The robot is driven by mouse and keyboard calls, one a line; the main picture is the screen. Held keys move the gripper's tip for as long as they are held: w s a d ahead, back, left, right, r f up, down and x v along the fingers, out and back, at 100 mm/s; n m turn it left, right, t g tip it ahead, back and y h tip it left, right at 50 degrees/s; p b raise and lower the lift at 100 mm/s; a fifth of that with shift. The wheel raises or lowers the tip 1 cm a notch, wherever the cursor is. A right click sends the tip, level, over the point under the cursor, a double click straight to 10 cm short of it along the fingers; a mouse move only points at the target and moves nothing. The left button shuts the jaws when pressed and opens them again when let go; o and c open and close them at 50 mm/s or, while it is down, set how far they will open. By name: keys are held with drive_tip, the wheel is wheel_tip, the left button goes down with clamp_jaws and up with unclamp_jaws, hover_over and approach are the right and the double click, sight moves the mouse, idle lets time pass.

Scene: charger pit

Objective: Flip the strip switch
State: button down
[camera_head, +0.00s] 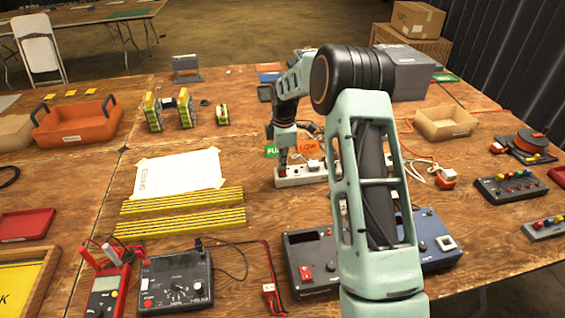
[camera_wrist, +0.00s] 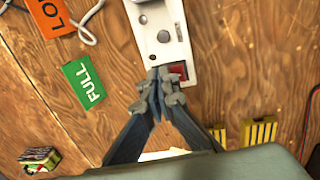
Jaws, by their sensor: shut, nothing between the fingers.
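The white power strip (camera_head: 301,178) lies on the wooden table, partly hidden behind my arm in the head view. In the wrist view the strip (camera_wrist: 163,30) runs up from the middle, with a red switch (camera_wrist: 178,71) at its near end. My gripper (camera_wrist: 166,74) is shut and empty, with its fingertips over the strip's end, right beside the red switch and partly covering it. In the head view my gripper (camera_head: 284,168) points down at the strip's left end. I cannot tell whether the fingertips touch the switch.
A green FULL card (camera_wrist: 84,84) and an orange LOW card (camera_wrist: 50,16) lie beside the strip. Yellow strips (camera_head: 180,212) lie to its left. A blue device (camera_head: 432,240) and a dark box with a red switch (camera_head: 310,262) stand in front. An orange tray (camera_head: 75,124) is further left.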

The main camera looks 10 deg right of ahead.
drive_tip(key=shift+s+f, duration=0.1)
drive_tip(key=shift+s, duration=0.15)
drive_tip(key=shift+s, duration=0.65)
drive_tip(key=shift+a+r, duration=0.1)
drive_tip(key=shift+r, duration=0.45)
wheel_tip(320, 180, up, 13)
drive_tip(key=s+p, duration=0.1)
drive_tip(key=p, duration=0.1)
drive_tip(key=shift+s, duration=0.3)
